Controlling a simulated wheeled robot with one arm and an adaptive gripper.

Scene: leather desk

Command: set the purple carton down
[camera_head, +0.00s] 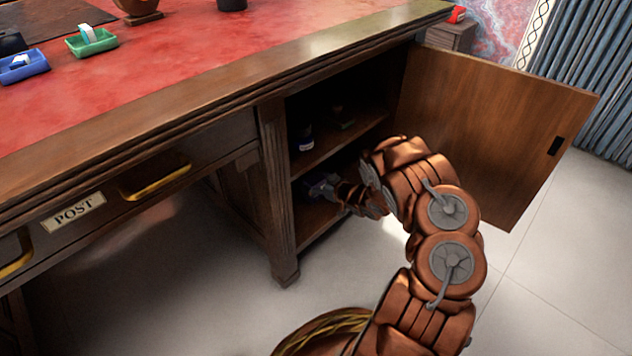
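My gripper (328,188) reaches into the open desk cabinet, low in the lower compartment. It is small and dark in this view, and my wrist partly covers it. A small purplish-grey shape shows at its fingertips. I cannot tell whether this is the purple carton or part of the gripper, nor whether the fingers are closed. No other clearly purple carton shows. The cabinet's shelf (345,146) lies above my gripper, and the lower compartment's floor (312,222) is partly visible below it.
A dark item with a pale label (304,138) and a dim object (341,117) stand on the shelf. The cabinet door (490,130) is swung open to the right of my arm. The desktop holds a green tray (92,43) and a blue tray (22,68).

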